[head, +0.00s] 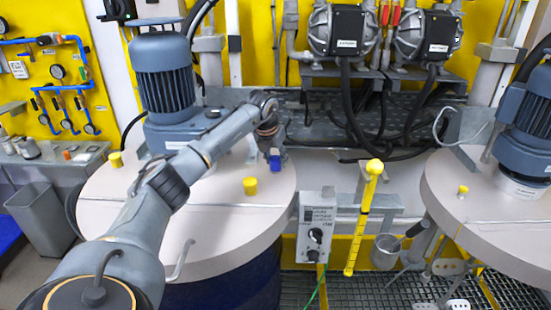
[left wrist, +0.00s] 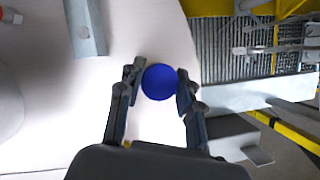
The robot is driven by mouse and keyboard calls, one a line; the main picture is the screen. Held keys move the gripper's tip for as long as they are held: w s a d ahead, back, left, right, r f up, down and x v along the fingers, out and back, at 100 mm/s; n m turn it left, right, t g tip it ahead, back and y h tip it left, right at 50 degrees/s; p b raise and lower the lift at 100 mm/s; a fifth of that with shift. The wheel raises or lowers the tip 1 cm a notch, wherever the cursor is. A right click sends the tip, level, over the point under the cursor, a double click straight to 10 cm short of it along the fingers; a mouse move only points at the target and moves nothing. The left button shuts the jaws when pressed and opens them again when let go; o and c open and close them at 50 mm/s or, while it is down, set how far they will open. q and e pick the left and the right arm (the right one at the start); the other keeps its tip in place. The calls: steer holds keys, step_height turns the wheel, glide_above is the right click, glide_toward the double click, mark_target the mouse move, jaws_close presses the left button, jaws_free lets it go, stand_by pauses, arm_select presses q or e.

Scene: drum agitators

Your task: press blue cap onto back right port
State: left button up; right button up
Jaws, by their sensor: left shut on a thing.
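The blue cap (head: 275,164) is at the right rear of the left drum lid (head: 215,240) in the head view. It also shows as a round blue top (left wrist: 160,82) between the fingers in the left wrist view. My left gripper (left wrist: 160,88) is shut on the blue cap, with one finger on each side. In the head view my left gripper (head: 275,150) reaches over the lid from the left. The back right port is hidden under the cap and gripper, so I cannot tell if the cap touches it. My right gripper is not in view.
A blue-grey motor (head: 165,75) rises behind my arm. A control box (head: 316,225) and yellow handle (head: 366,215) stand right of the lid. A second drum lid (head: 480,215) is further right.

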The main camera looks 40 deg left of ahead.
arm_select(q)
steer(key=shift+f, duration=0.5)
steer(key=shift+s+d+f+b, duration=0.1)
steer(key=shift+s+f+b, duration=0.05)
steer(key=shift+f+b, duration=0.15)
steer(key=shift+c, duration=1)
steer(key=o, duration=1.1)
steer(key=shift+w+r, duration=0.1)
steer(key=shift+w, duration=0.1)
steer(key=shift+s+r, duration=0.1)
steer(key=shift+r, duration=0.05)
steer(key=shift+r+p, duration=0.55)
steer(key=shift+r, duration=0.05)
step_height(320, 180, up, 3)
steer(key=shift+p, duration=1.15)
